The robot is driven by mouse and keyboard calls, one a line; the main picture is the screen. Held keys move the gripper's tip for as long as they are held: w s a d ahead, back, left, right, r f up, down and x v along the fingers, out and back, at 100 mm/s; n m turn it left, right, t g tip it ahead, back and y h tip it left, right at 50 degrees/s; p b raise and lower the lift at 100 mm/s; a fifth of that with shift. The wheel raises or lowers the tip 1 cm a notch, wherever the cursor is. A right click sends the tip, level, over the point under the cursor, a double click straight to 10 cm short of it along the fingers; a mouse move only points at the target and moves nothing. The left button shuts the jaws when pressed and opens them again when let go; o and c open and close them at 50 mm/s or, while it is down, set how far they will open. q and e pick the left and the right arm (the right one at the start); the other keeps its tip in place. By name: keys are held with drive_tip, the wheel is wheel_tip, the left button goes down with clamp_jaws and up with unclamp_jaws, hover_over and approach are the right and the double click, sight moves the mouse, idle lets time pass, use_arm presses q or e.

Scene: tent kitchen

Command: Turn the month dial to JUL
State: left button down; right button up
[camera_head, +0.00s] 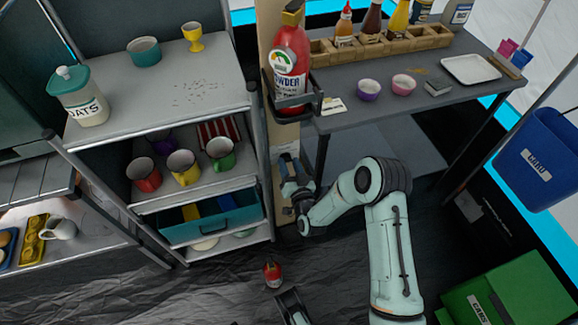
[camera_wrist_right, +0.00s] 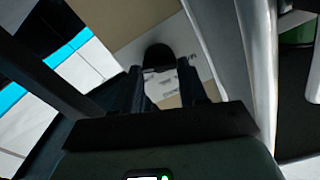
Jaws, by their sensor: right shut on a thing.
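A dark rounded knob, seemingly the month dial (camera_wrist_right: 158,57), sits on a pale printed panel (camera_wrist_right: 187,77) in the right wrist view. My right gripper (camera_wrist_right: 161,75) is shut on the dial, one finger on each side. In the head view my right gripper (camera_head: 296,192) is low at the tan post, between the shelf unit and the table; its own parts hide the dial there. The month letters are too small and covered to read, so I cannot tell where the dial points.
A shelf unit (camera_head: 190,95) with cups and a teal drawer stands left of the post. A red extinguisher (camera_head: 289,70) hangs above my gripper. A grey table (camera_head: 350,112) is at the right. A small red object (camera_head: 272,275) is below, over the dark floor.

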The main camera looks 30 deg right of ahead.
use_arm(q)
drive_tip(key=shift+s+f+g, duration=0.3)
drive_tip(key=shift+s+f, duration=0.25)
drive_tip(key=shift+s, duration=0.05)
use_arm(e)
drive_tip(key=m, duration=0.5)
drive_tip(key=shift+d+f+m, duration=0.1)
drive_tip(key=shift+f+m, duration=0.05)
drive_tip(key=shift+m, duration=0.15)
use_arm(q)
drive_tip(key=shift+a, duration=0.1)
use_arm(e)
drive_tip(key=o, duration=1.1)
drive_tip(key=shift+c, duration=0.2)
use_arm(q)
drive_tip(key=shift+t, duration=0.5)
drive_tip(key=shift+w+d+r+p, duration=0.2)
drive_tip(key=shift+w+r+p, duration=0.1)
drive_tip(key=shift+r, duration=0.3)
drive_tip(key=shift+w+d+r+p, duration=0.15)
drive_tip(key=shift+w+r+p, duration=0.15)
drive_tip(key=shift+r, duration=0.3)
drive_tip(key=shift+w+d+r+p, duration=0.25)
drive_tip(key=shift+w+r, duration=0.1)
drive_tip(key=shift+r, duration=0.25)
use_arm(e)
drive_tip(key=v, duration=1.3)
drive_tip(key=shift+s, duration=0.3)
